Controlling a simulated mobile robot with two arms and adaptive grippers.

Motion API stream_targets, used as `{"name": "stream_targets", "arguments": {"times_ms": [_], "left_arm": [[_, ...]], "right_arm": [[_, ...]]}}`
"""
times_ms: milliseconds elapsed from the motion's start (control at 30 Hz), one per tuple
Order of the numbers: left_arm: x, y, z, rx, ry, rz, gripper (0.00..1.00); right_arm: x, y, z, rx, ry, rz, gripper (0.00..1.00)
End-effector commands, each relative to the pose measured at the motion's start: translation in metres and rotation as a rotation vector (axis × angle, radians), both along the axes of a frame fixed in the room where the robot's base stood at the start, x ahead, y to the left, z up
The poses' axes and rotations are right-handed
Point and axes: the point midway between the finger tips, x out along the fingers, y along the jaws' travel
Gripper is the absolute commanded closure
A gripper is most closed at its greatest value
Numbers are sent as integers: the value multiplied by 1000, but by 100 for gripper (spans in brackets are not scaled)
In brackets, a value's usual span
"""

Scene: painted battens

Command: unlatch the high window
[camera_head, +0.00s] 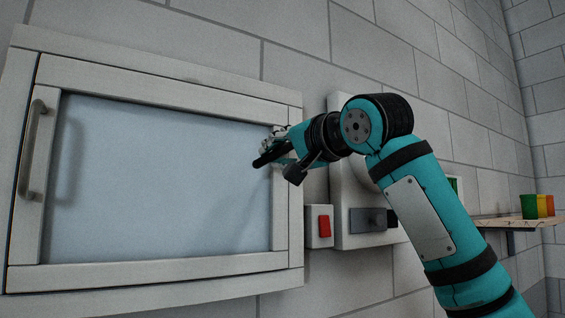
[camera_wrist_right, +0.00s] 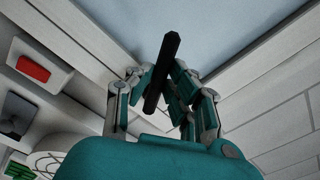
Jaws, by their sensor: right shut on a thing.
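The high window (camera_head: 160,180) fills the left of the head view, with a pale blue pane in a white wooden frame (camera_head: 150,270). A grey-brown bar handle (camera_head: 33,150) stands upright on its left stile. My right gripper (camera_head: 275,155) is at the window's right stile, shut on a dark latch handle (camera_head: 268,157). In the right wrist view, the black latch handle (camera_wrist_right: 165,72) runs between the fingers of the right gripper (camera_wrist_right: 165,88) and points over the pane. The latch's base is hidden by the gripper. My left gripper is in neither view.
A white box with a red switch (camera_head: 324,226) is on the wall below my right gripper. Beside it is a white panel with a dark grey block (camera_head: 368,220).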

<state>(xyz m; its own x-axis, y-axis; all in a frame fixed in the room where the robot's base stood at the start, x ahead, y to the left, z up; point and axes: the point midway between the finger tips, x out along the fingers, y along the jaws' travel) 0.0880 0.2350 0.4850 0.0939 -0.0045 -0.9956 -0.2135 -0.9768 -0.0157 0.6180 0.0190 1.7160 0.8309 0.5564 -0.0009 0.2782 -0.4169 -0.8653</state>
Motion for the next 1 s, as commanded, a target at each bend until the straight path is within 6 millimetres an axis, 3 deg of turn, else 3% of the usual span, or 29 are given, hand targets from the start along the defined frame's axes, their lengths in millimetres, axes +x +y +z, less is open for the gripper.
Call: {"name": "stream_targets", "arguments": {"times_ms": [500, 1000], "left_arm": [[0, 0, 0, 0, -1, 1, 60], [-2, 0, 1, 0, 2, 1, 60]], "right_arm": [[-3, 5, 18, 341, 231, -1, 100], [-2, 4, 24, 450, 301, -5, 100]]}}
